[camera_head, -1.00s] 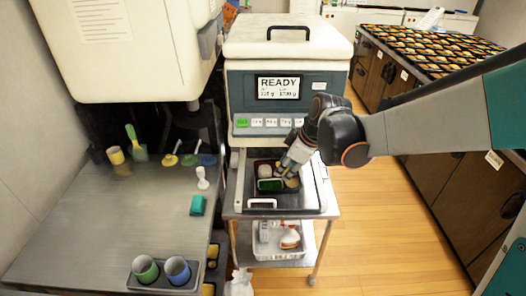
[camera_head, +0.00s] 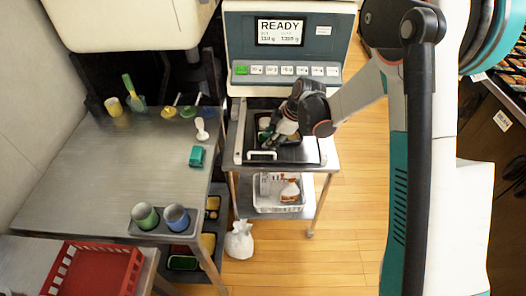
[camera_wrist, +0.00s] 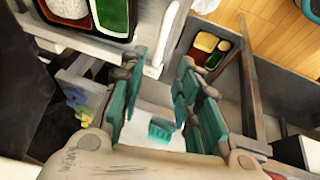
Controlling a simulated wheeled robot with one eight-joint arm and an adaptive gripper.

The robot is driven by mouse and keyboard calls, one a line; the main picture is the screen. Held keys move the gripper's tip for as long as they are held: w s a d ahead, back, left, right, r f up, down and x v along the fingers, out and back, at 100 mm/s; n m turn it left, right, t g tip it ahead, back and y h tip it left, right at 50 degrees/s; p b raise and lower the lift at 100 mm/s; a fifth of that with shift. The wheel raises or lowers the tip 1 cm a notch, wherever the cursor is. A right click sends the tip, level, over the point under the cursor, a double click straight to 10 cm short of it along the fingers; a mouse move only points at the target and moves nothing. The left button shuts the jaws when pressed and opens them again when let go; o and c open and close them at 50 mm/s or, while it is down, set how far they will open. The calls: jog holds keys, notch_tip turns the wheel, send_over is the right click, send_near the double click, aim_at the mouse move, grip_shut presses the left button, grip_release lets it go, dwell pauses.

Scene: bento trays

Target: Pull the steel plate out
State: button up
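The steel plate (camera_head: 303,151) is a flat grey slide on the cart top, in front of the machine. Its pale handle (camera_head: 262,156) is at the front left edge; the wrist view shows the handle (camera_wrist: 167,38) at the top. A bento tray (camera_wrist: 132,36) with a green compartment sits on the plate, partly hidden by my gripper in the head view. My gripper (camera_head: 270,143) is over the plate's front left, close to the handle. In the wrist view, its teal fingers (camera_wrist: 158,98) are apart with nothing held between them; the handle lies beyond the fingertips.
The machine (camera_head: 290,75) reads READY behind the plate. A steel table (camera_head: 110,175) at left holds two cups (camera_head: 162,217) and a teal block (camera_head: 197,157). A white basket (camera_head: 278,193) is on the cart's lower shelf. A red crate (camera_head: 95,268) is at lower left.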

aim_at(260, 152)
jog(key=b+x, duration=0.2)
jog(key=x, duration=0.6)
jog(key=shift+f, duration=0.1)
grip_shut()
